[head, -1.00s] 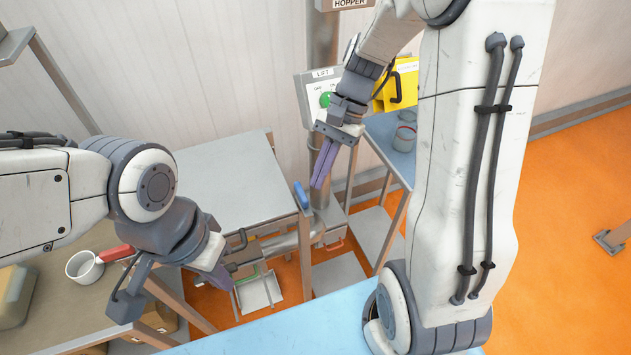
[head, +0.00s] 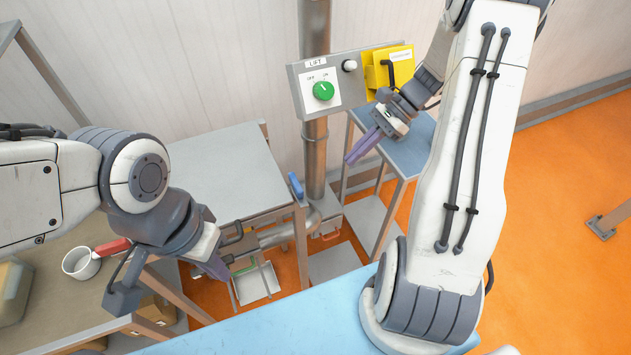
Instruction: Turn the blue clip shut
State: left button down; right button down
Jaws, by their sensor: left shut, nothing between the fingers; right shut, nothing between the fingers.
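The blue clip (head: 295,186) shows as a small blue piece beside the upright steel pipe, at the right edge of the grey table. Its lower part and how it sits on the pipe are hard to make out. My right gripper (head: 352,157) is shut and empty, in front of the pipe, above and to the right of the clip and apart from it. My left gripper (head: 222,272) is shut and empty, low on the left, well away from the clip.
A lift panel (head: 341,84) with a green knob (head: 323,91) and a yellow box (head: 389,68) sits above. The grey table (head: 222,165) lies left of the pipe. A blue-topped table (head: 408,143) stands to the right. A white pot (head: 80,263) rests at lower left.

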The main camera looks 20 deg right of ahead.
aim_at(298, 190)
jog(key=a+f+p, duration=0.3)
jog(key=a+f, duration=0.2)
jog(key=a, duration=0.5)
jog(key=shift+s+f, duration=0.25)
jog(key=shift+f, duration=0.15)
jog(key=shift+d, duration=0.1)
